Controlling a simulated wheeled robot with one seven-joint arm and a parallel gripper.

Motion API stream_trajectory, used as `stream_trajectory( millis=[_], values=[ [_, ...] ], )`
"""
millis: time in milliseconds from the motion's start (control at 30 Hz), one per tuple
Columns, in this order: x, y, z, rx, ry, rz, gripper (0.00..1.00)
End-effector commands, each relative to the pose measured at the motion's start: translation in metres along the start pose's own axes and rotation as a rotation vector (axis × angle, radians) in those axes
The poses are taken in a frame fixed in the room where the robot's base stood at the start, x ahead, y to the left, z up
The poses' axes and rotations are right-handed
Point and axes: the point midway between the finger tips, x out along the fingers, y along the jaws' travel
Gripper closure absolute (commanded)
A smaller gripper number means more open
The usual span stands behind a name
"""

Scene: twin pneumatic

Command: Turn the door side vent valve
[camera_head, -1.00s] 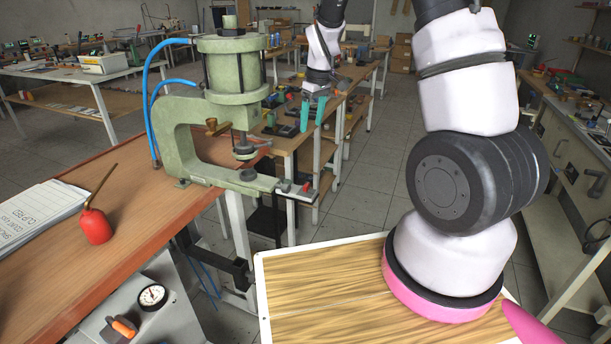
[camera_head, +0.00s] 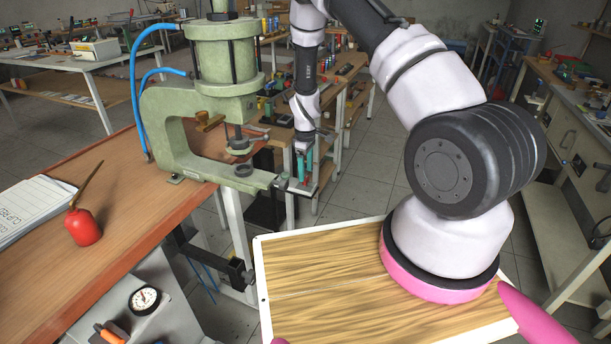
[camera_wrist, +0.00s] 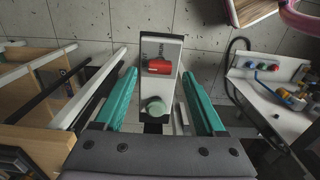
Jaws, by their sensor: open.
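A red knob (camera_wrist: 159,67) sits on a narrow, light panel with small lettering in the wrist view. A round pale-green button (camera_wrist: 155,107) is on the same panel, nearer my palm. My gripper (camera_wrist: 159,76) is open, with one teal finger on each side of the panel and nothing gripped. In the head view my gripper (camera_head: 304,176) points down at the outer end of the bracket beside the green press (camera_head: 165,130). Whether the red knob is the door side vent valve cannot be told for sure.
The press stands on a wooden bench (camera_head: 120,215) with a red oil can (camera_head: 83,227) and papers (camera_head: 38,207). A pressure gauge (camera_head: 144,300) and orange handle (camera_head: 110,333) are below.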

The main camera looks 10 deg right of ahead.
Motion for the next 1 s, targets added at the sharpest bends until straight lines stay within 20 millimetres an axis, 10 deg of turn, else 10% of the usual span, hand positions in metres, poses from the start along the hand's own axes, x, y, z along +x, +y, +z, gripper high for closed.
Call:
stream_trajectory(
  millis=[533, 733, 1000],
  values=[
    [0.026, 0.000, 0.000, 0.001, 0.001, 0.000, 0.28],
    [0.026, 0.000, 0.000, 0.001, 0.001, 0.000, 1.00],
    [0.026, 0.001, 0.000, 0.019, 0.001, 0.000, 1.00]
  ],
)
